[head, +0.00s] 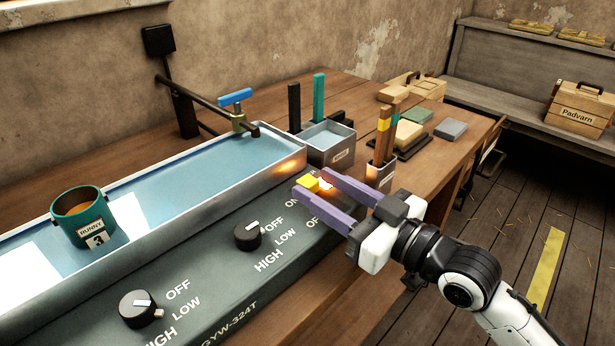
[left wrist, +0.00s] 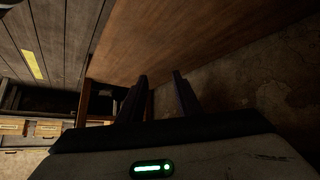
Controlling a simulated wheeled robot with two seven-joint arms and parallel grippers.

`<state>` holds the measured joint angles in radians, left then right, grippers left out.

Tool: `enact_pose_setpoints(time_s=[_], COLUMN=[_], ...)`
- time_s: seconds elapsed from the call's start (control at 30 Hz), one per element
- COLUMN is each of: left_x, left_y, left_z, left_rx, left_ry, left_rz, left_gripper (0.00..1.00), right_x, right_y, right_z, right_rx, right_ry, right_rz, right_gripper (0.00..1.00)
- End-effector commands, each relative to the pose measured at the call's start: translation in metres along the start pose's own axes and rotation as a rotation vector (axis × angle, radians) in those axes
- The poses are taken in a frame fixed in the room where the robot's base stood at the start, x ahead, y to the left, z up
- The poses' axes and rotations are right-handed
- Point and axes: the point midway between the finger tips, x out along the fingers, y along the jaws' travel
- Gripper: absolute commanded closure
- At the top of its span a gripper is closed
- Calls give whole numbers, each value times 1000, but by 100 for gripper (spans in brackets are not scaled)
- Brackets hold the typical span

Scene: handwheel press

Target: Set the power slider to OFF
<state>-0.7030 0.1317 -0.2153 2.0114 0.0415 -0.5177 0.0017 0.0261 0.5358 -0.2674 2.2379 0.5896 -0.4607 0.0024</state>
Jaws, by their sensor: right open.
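My left gripper (left wrist: 160,78) shows only in the left wrist view, open and empty.
Two black knobs (head: 247,236) (head: 138,308) with OFF, LOW and HIGH labels sit on the panel. A long trough (head: 150,195) behind holds a teal pot (head: 84,218). A small metal bin (head: 328,143) and a holder with upright sticks (head: 380,175) stand close behind the right gripper.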

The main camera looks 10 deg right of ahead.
Motion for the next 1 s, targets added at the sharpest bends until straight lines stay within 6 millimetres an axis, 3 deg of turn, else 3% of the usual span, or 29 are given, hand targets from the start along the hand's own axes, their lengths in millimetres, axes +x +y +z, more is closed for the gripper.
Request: enact_pose_setpoints(time_s=[0.2,0.57,0.67,0.83,1.0], left_x=[0,2,2,2,1], left_y=[0,-2,-2,-1,-1], left_z=[-5,-13,-13,-13,-12], left_rx=[2,5,5,4,4], left_ry=[8,24,25,24,22], left_rz=[-1,-2,-2,-2,-1], left_gripper=[69,69,69,69,69], right_x=[28,35,35,34,34], right_y=[0,-1,-1,-1,0], right_z=[0,0,0,0,0], right_rx=[0,-1,-1,-1,-1], right_ry=[0,-1,-1,-1,-2], right_rz=[-1,-1,-1,-1,-1], right_gripper=[58,58,70,98,100])
